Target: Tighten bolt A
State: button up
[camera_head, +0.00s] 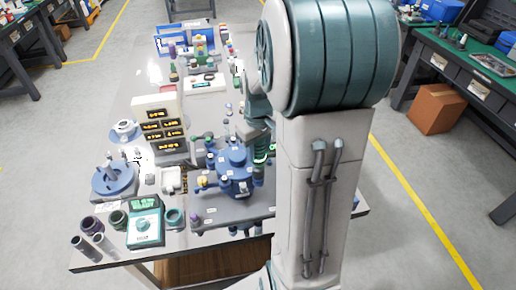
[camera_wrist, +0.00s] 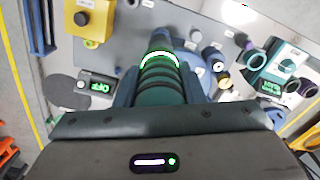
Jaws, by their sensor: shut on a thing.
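My gripper (camera_wrist: 160,96) is shut on a dark green cylindrical tool (camera_wrist: 161,76) with a glowing green-white ring, seen in the wrist view. One blue finger stands on each side of the tool. In the head view the tool (camera_head: 259,172) hangs upright beside the right side of a blue round housing (camera_head: 233,158) on a grey base plate (camera_head: 240,211). My arm hides part of the housing's right side. Bolt A cannot be told apart; the tool's lower end and whether it touches a bolt are hidden.
A green device with a dial (camera_head: 145,226) stands at the table's front left, near dark cups (camera_head: 116,219). A blue round stand (camera_head: 113,181) and a box with lit displays (camera_head: 160,127) are at the left. In the wrist view, a yellow box (camera_wrist: 90,20) is at the upper left.

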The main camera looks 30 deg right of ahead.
jog(key=shift+r, duration=0.15)
jog(key=shift+r+p, duration=1.95)
jog(key=shift+r, duration=0.5)
